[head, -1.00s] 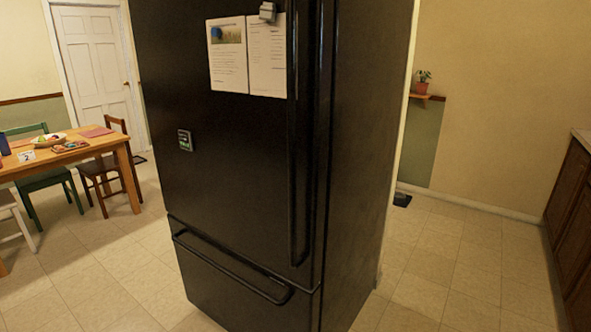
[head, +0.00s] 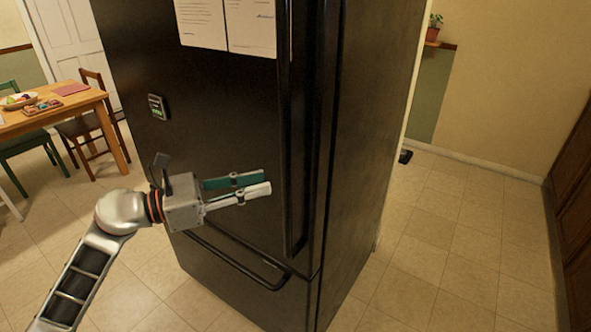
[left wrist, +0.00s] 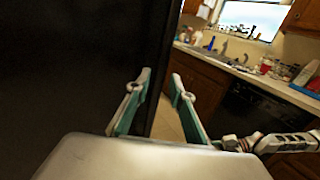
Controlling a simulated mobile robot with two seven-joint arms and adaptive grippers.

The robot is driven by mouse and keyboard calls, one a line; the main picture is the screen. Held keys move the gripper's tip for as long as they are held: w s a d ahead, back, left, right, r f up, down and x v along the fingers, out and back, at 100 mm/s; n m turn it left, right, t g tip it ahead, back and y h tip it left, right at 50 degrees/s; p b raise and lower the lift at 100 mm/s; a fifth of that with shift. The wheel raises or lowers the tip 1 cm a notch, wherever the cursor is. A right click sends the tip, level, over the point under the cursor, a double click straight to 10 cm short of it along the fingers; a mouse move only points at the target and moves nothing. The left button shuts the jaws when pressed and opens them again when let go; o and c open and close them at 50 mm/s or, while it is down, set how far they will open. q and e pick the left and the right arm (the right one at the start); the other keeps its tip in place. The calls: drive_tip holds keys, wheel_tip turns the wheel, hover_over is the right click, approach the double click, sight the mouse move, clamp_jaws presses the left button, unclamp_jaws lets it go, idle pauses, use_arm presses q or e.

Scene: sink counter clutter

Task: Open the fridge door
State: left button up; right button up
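The black fridge (head: 200,110) stands in the middle of the head view with its door shut. Its long vertical door handle (head: 285,130) runs down the right edge of the door front. My left gripper (head: 267,181) is in front of the lower door, its fingers pointing right toward the handle. The fingers look slightly apart and empty, just left of the handle in the picture. In the left wrist view the gripper (left wrist: 160,77) shows a clear gap between its fingers, with the dark fridge (left wrist: 75,60) at left. An arm at right there seems to be mine; its gripper is unclear.
A freezer drawer handle (head: 235,262) lies below the left gripper. A wooden table (head: 50,113) with chairs stands at left. The tiled floor (head: 440,240) is clear right of the fridge. The sink counter (left wrist: 270,80) shows in the wrist view.

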sight(286, 177)
use_arm(q)
drive_tip(key=p+x, duration=0.1)
drive_tip(key=x, duration=0.6)
clamp_jaws()
